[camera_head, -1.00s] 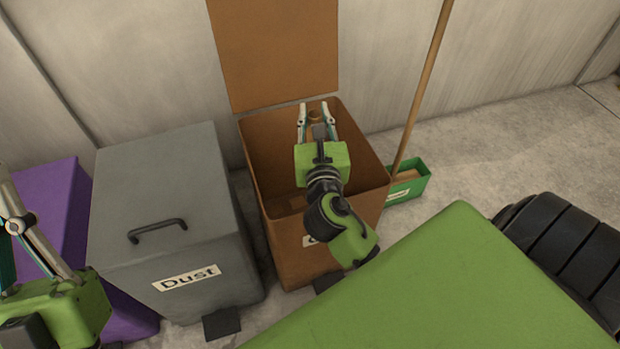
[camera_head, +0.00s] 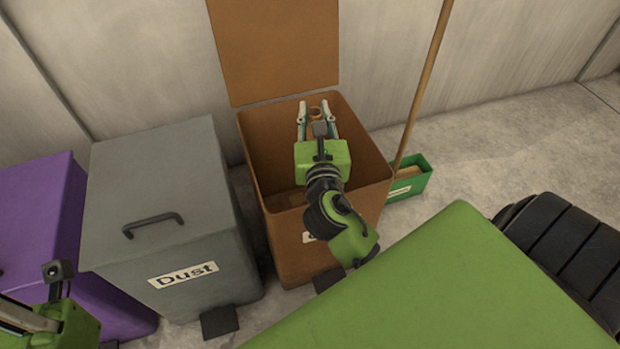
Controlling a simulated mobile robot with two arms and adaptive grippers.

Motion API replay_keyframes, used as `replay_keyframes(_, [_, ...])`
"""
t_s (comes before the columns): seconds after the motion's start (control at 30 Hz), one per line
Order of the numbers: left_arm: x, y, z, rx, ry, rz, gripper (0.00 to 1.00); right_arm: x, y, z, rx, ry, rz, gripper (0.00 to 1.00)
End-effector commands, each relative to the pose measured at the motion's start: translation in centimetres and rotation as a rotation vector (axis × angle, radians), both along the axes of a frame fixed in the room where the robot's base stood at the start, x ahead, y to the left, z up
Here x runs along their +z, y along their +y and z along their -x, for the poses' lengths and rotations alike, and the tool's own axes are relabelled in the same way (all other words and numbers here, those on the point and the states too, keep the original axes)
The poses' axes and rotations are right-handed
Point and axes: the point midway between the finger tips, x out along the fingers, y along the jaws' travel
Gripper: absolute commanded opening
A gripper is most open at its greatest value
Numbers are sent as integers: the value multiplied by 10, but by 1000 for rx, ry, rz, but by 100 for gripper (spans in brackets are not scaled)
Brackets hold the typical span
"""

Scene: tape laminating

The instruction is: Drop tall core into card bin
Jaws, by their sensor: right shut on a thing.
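The card bin (camera_head: 370,184) is a brown box with its lid (camera_head: 275,50) raised against the wall. Its front label is mostly hidden by my right arm. My right gripper (camera_head: 317,108) is over the bin's opening, near the back rim, shut on the tall core (camera_head: 316,113). The core is a small brown cardboard tube; its ring-shaped top end shows between the fingers, and the rest is largely hidden by the gripper. My left gripper is only partly in view at the lower left edge, and its fingertips are out of frame.
A grey bin labelled Dust (camera_head: 160,200) stands shut left of the card bin. A purple bin (camera_head: 40,220) is beyond it. A small green box (camera_head: 410,183) and a leaning wooden pole (camera_head: 425,75) are at the right. Some brown pieces (camera_head: 290,199) lie inside the card bin.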

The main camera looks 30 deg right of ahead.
Motion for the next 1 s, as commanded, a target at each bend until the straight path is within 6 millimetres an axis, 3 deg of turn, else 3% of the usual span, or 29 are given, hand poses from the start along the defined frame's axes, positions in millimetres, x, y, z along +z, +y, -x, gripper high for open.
replay_keyframes(0.13, [0,0,0,0,0,0,0,0,0,0,0,0,0,10])
replay_keyframes(0.17, [0,0,0,0,0,0,0,0,0,0,0,0,0,26])
replay_keyframes(0.23, [0,0,0,0,1,0,0,0,0,0,0,0,0,43])
replay_keyframes(0.67, [0,0,0,1,1,-1,0,-1,3,5,1,2,-1,43])
replay_keyframes(1.0, [0,0,0,0,1,0,0,-2,34,63,1,5,-3,43])
